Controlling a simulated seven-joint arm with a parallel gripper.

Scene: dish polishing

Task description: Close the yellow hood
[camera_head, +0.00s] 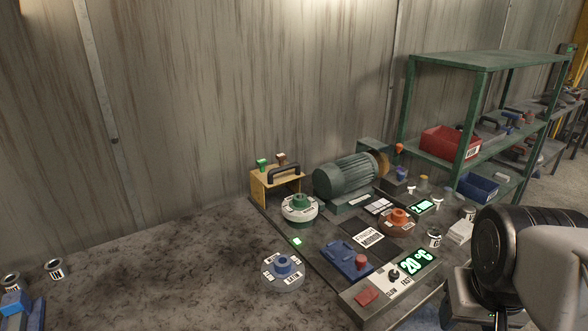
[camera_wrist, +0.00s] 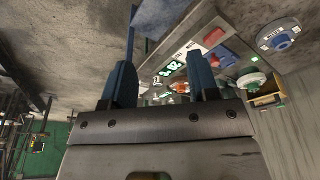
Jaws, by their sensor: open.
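The yellow hood (camera_head: 258,188) stands at the back left corner of the machine board, by the wall. It has a black handle (camera_head: 285,170) on top and a dark opening in its front side. It is left of the green motor (camera_head: 346,178); a brown polishing wheel (camera_head: 383,164) shows uncovered at the motor's right end. In the wrist view the hood (camera_wrist: 266,100) is small, at the right. My gripper (camera_wrist: 162,80) is open and empty, its two blue fingers apart, well away from the hood. In the head view my arm is at the lower right.
The board carries a white-and-green dial (camera_head: 300,207), an orange dial (camera_head: 398,222), a blue dial disc (camera_head: 283,270) at its left and a lit temperature panel (camera_head: 412,262). A green shelf (camera_head: 478,62) stands at the back right. The table's left middle is clear.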

